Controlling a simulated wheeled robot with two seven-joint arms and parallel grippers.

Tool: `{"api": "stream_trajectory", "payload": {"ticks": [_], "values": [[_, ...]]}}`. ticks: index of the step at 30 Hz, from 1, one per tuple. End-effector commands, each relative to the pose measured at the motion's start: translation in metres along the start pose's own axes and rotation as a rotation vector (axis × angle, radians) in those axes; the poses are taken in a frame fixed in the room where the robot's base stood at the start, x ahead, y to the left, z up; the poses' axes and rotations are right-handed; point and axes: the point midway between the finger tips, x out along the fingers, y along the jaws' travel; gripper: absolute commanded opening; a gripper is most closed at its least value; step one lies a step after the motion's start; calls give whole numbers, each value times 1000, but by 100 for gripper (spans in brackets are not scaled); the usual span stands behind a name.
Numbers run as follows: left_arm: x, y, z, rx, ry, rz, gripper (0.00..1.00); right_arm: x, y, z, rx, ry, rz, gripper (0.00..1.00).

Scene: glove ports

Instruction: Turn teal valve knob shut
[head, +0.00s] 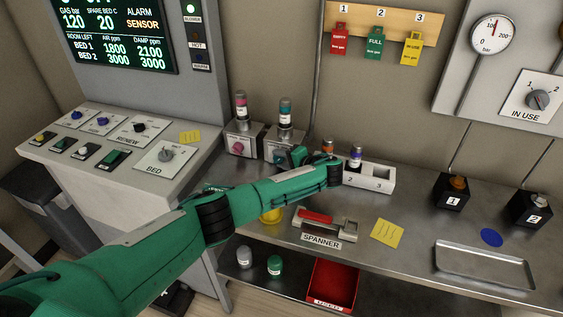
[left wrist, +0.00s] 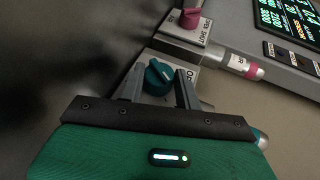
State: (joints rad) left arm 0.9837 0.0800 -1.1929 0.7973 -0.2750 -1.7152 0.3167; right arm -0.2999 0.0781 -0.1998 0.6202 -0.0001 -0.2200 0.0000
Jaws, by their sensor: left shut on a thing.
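The teal valve knob (left wrist: 158,76) shows in the left wrist view between the two fingers of my left gripper (left wrist: 160,88). In the head view my left gripper (head: 288,158) is at the front of the teal-banded valve (head: 285,118), and the wrist partly covers the knob. The gripper is shut on the knob. My right gripper is not in view.
A pink valve knob (head: 237,148) sits just left of the teal one; it also shows in the left wrist view (left wrist: 190,18). A white block (head: 375,174) with bottles stands right of my wrist. A spanner holder (head: 322,228) lies below my forearm.

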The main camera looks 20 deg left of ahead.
Motion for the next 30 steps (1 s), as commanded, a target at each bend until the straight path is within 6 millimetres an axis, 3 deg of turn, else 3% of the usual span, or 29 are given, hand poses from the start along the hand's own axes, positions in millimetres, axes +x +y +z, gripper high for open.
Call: {"api": "stream_trajectory", "payload": {"ticks": [18,19,20,30], "values": [[-1,1,0,17,0,-37,11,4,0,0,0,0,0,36],[-1,1,0,17,0,-37,37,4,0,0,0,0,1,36],[-1,1,0,17,0,-37,42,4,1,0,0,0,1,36],[-4,2,0,16,-1,-37,42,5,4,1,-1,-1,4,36]]}}
